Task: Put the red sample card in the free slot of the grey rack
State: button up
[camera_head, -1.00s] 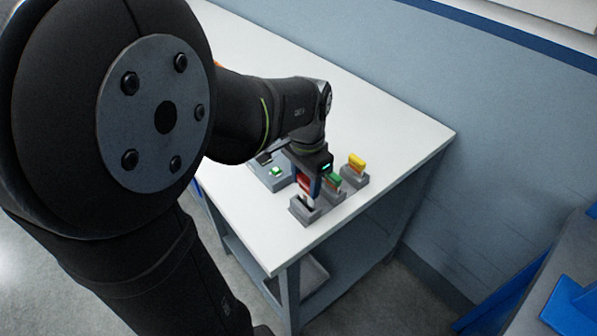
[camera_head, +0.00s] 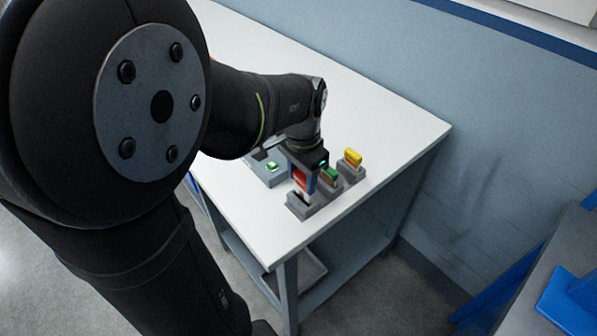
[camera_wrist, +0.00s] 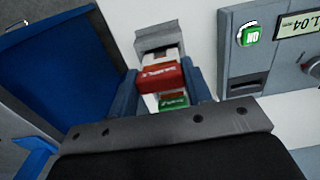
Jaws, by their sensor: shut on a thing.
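My gripper (camera_head: 303,178) is shut on the red sample card (camera_head: 299,176) and holds it upright above the near end of the grey rack (camera_head: 298,211). In the wrist view the red card (camera_wrist: 160,77), marked SAMPLE, sits between the two blue fingers (camera_wrist: 163,88). Its pale lower part points towards the near slot of the rack (camera_wrist: 158,38). I cannot tell whether its lower edge has entered that slot. A green card (camera_head: 329,175) and a yellow card (camera_head: 352,157) stand in the other rack slots. The green card (camera_wrist: 173,102) shows partly behind the red one.
A grey device with a green button (camera_head: 271,167) stands left of the rack; its button (camera_wrist: 249,35) and display (camera_wrist: 298,27) show in the wrist view. The white bench top (camera_head: 385,115) is clear beyond the rack. The bench's front corner is close to it.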

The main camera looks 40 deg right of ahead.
aim_at(302, 185)
jog(key=shift+f, duration=1.75)
dwell(0.7)
jog(key=o, duration=1.4)
jog(key=shift+r, duration=3.95)
jog(key=shift+f, duration=3.8)
